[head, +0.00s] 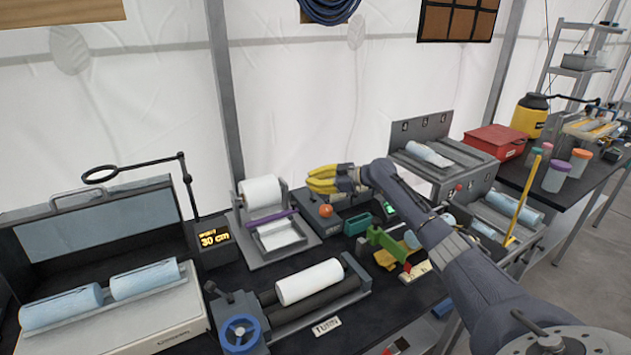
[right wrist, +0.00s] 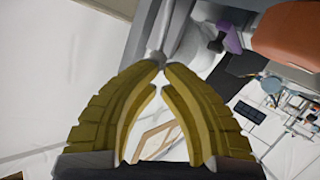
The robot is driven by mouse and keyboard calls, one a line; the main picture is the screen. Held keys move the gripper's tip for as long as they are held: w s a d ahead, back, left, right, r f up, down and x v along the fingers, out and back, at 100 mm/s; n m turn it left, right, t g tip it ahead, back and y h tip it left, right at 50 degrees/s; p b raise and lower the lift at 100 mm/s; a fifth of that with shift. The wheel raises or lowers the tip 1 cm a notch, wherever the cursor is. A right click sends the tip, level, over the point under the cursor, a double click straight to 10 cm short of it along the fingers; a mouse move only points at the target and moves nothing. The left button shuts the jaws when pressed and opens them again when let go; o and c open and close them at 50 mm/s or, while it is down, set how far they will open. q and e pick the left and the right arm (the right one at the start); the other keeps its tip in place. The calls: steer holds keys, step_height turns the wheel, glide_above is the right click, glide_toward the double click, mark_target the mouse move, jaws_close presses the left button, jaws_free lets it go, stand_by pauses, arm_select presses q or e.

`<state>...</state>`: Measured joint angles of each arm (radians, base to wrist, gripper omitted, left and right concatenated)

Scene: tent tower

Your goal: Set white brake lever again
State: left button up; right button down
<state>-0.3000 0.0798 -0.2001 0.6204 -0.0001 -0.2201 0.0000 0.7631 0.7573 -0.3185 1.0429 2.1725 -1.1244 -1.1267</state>
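My right gripper (head: 322,180) has yellow fingers and hangs above the bench behind the orange ball knob, to the right of the white roll stand. In the right wrist view its fingertips (right wrist: 161,66) come together, with nothing clearly held between them. A pale rod (right wrist: 160,32) shows right beyond the tips; I cannot tell whether they touch it or whether it is the white brake lever. No white lever stands out in the head view. The purple bar (head: 279,216) lies across the roll stand (head: 246,232). My left gripper is not in view.
The orange knob (head: 325,210) sits on a dark box under the gripper. A green clamp-like device (head: 388,244) stands to the right. A large roller unit with a blue handwheel (head: 241,333) is in front. A thin black ring stand (head: 186,185) rises at left.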

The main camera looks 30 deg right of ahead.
steer(key=shift+a+n+h, duration=0.3)
steer(key=shift+a, duration=0.2)
steer(key=shift+a+f, duration=0.2)
steer(key=shift+a, duration=0.2)
steer(key=shift+d, duration=0.2)
steer(key=shift+d, duration=0.65)
